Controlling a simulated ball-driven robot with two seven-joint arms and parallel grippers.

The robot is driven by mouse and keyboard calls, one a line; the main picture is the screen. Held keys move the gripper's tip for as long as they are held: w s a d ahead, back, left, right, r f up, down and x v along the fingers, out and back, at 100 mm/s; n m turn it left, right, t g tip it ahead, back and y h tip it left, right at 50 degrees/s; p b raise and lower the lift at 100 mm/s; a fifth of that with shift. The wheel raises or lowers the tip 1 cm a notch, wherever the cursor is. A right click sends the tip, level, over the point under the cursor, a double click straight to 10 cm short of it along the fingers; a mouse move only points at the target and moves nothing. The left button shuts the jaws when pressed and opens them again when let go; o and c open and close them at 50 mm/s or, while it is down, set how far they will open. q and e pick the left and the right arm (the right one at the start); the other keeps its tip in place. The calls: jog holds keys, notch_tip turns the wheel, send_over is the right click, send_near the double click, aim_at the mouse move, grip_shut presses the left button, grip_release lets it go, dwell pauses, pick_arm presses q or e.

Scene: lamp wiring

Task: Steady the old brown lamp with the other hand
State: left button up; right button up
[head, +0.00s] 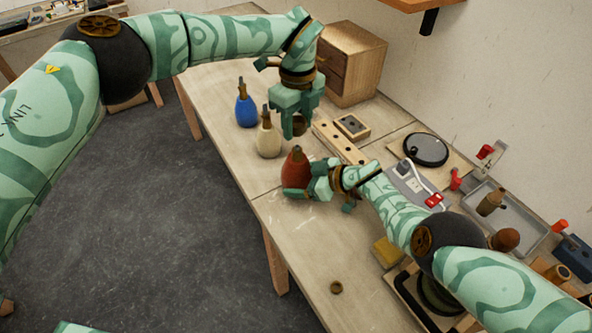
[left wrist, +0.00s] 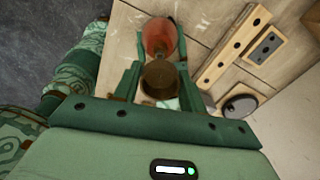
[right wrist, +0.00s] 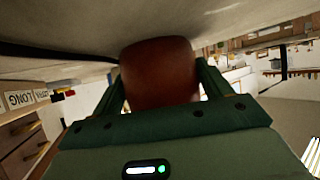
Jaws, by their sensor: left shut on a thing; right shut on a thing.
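The old brown lamp (head: 295,168), a reddish-brown bulbous body with a narrow neck, stands upright on the table. My right gripper (head: 302,188) is shut around its lower body from the right. In the right wrist view the lamp body (right wrist: 158,72) fills the space between the fingers. My left gripper (head: 294,126) is above and behind the lamp, fingers pointing down, shut on a small brown round socket-like piece (left wrist: 158,80). That piece (head: 300,126) is held apart from the lamp's neck. The lamp (left wrist: 158,38) also shows beyond it in the left wrist view.
A cream lamp (head: 268,138) and a blue lamp (head: 246,108) stand behind on the left. A wooden strip with holes (head: 340,143) lies behind right. A wooden drawer box (head: 350,62) stands at the back. A small brown ring (head: 336,287) lies on the clear front table.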

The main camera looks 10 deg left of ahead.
jog(key=o, duration=1.1)
jog(key=shift+w+d, duration=0.1)
jog(key=shift+d, duration=0.55)
jog(key=shift+d+r, duration=0.15)
jog(key=shift+d, duration=0.1)
jog(key=shift+s+d+r, duration=0.2)
jog(key=shift+s+r, duration=0.2)
jog(key=shift+s, duration=0.05)
jog(key=v, duration=0.4)
jog(key=shift+d, duration=0.3)
jog(key=shift+s+d+r, duration=0.15)
jog(key=shift+d+r, duration=0.1)
jog(key=shift+d, duration=0.1)
